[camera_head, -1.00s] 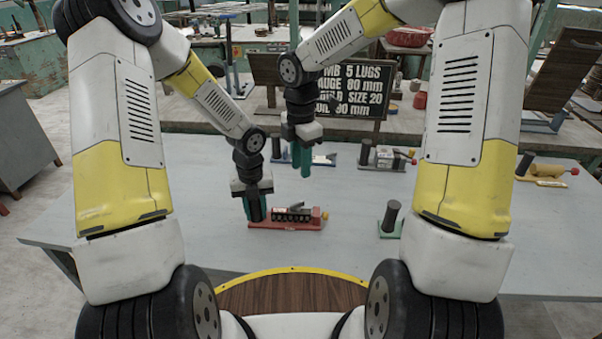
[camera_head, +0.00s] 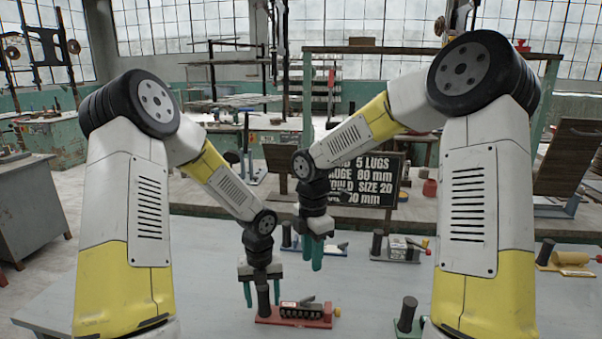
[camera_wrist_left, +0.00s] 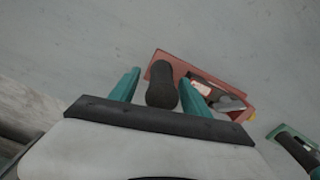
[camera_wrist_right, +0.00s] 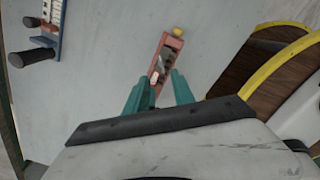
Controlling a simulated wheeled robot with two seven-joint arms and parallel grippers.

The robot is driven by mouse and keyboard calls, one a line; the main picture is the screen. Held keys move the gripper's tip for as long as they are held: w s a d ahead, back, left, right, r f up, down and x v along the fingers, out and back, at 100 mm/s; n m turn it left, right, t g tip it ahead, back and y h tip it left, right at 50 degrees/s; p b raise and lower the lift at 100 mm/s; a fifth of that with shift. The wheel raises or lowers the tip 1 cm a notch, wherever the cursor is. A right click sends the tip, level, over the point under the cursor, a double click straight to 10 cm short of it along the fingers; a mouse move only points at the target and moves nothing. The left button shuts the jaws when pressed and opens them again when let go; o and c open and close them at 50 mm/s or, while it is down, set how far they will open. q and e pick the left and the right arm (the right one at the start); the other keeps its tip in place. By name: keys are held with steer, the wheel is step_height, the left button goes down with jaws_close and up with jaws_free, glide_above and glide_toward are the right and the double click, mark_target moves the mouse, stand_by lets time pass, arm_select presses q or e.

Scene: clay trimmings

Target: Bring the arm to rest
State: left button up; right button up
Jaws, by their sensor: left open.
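My left gripper (camera_head: 263,290) is low over the grey table. Its teal fingers are apart, one on each side of the black upright post (camera_head: 263,298) at the left end of a red base (camera_head: 318,322). In the left wrist view the post (camera_wrist_left: 162,85) stands between the fingers, with gaps showing beside it. The red base carries a dark ribbed part and a small yellow-orange knob. My right gripper (camera_head: 312,252) hangs higher, behind and to the right. In the right wrist view its fingers (camera_wrist_right: 158,85) are apart and empty, with the red base below and beyond them.
Similar devices stand on the table (camera_head: 200,285): a blue one (camera_head: 330,250) behind the right gripper, a grey one (camera_head: 398,247), a yellow one (camera_head: 570,262) and a green one (camera_head: 408,318). A lettered board (camera_head: 375,185) stands behind. Bare table lies left of the left gripper.

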arm_select(q)
step_height(320, 180, up, 9)
steer(key=shift+r, duration=0.35)
steer(key=s+a+r+n+t+h, duration=0.1)
steer(key=s+a+r+n+t, duration=0.1)
steer(key=s+r+n, duration=0.7)
steer(key=s+a+r+n+t+h, duration=0.1)
steer(key=s+r+n+t, duration=0.3)
steer(key=n, duration=2.1)
steer(key=v, duration=0.9)
steer(key=shift+s+d, duration=0.25)
steer(key=shift+s, duration=0.1)
arm_select(e)
steer(key=s+d+r+m+t+y, duration=0.1)
steer(key=s+d+r+m+t, duration=0.2)
steer(key=s+d+r+m, duration=0.2)
steer(key=s+d+r+m+t+y, duration=0.1)
steer(key=s+d+r+m+t, duration=0.2)
steer(key=s+r+m, duration=0.9)
steer(key=s+d+m, duration=0.2)
steer(key=d+m, duration=0.1)
steer(key=m, duration=0.3)
steer(key=shift+d, duration=0.2)
